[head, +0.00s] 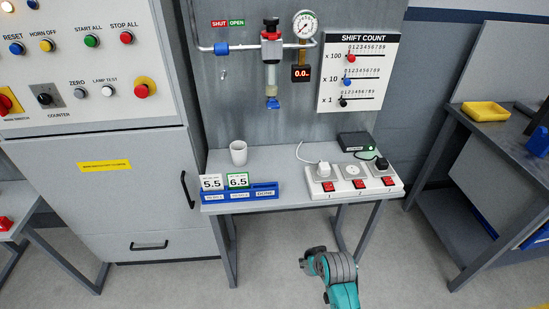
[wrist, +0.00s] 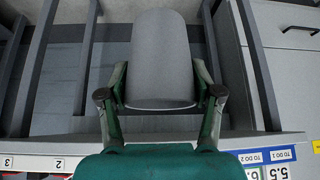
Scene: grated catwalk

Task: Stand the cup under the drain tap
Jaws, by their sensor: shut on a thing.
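The drain tap (head: 272,103) is the blue piece under the clear filter bowl on the wall panel. My gripper (wrist: 160,92) has its fingers on both sides of a grey, round-ended thing (wrist: 160,55) and is shut on it.
The table (head: 290,165) holds a blue card rack (head: 263,190) with 5.5 and 6.5 cards at front left. A socket strip (head: 352,184) with red switches and a black box (head: 355,145) are to the right. The tabletop below the tap looks clear.

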